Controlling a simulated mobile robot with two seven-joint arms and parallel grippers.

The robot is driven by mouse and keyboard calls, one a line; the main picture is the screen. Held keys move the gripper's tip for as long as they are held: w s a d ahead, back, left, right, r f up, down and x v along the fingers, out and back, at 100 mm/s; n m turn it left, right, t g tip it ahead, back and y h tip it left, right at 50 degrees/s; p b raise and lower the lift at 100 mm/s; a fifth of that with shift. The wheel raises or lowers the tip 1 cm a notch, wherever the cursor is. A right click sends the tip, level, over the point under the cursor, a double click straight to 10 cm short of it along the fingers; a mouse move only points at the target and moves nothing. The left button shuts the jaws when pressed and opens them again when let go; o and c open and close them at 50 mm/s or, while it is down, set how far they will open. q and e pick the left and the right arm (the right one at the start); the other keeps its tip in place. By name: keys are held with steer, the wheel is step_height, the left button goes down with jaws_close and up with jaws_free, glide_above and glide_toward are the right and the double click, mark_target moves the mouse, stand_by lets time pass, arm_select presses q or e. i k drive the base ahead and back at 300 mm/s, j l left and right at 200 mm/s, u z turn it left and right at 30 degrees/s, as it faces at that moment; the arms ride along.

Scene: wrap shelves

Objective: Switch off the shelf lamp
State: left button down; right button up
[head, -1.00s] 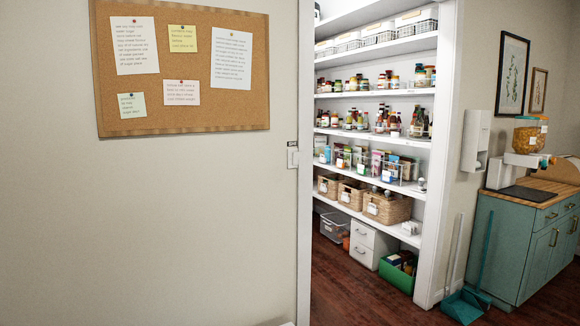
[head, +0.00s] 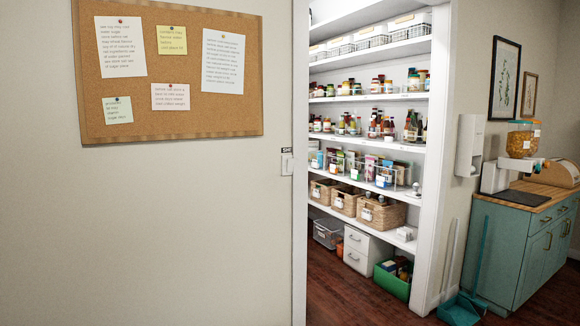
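A small white wall switch (head: 287,165) is on the edge of the wall, just left of the opening to the shelves. A small dark label (head: 286,150) sits above it; its text is too small to read fully. I cannot tell the switch's position. The white shelves (head: 375,95) behind the opening are brightly lit. No lamp can be clearly made out; the upper part of the shelves is cut off by the picture edge. Neither of my grippers is in view.
A cork board (head: 170,130) with notes hangs on the wall at left. Baskets (head: 380,216) and jars fill the shelves. A green crate (head: 391,284) stands on the wood floor below. A teal cabinet (head: 500,255) and a dustpan (head: 461,310) are at right.

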mark_target(290, 162)
steer(key=i+l+u, duration=0.1)
steer(key=u, duration=0.3)
steer(key=i+l+u, duration=0.1)
steer(key=u, duration=0.3)
steer(key=i+l+u, duration=0.15)
steer(key=l, duration=0.2)
steer(key=i+l+u, duration=0.15)
steer(key=l, duration=0.25)
steer(key=l+u, duration=0.15)
steer(key=l, duration=0.2)
steer(key=i+l+u, duration=0.15)
steer(key=l, duration=0.3)
steer(key=i+l+u, duration=0.1)
steer(key=l, duration=0.65)
steer(key=l+u, duration=0.1)
steer(key=l, duration=0.65)
steer(key=i+l, duration=0.1)
steer(key=l, duration=0.65)
steer(key=i+l, duration=0.1)
steer(key=l, duration=0.65)
steer(key=i+l, duration=0.1)
steer(key=l, duration=0.65)
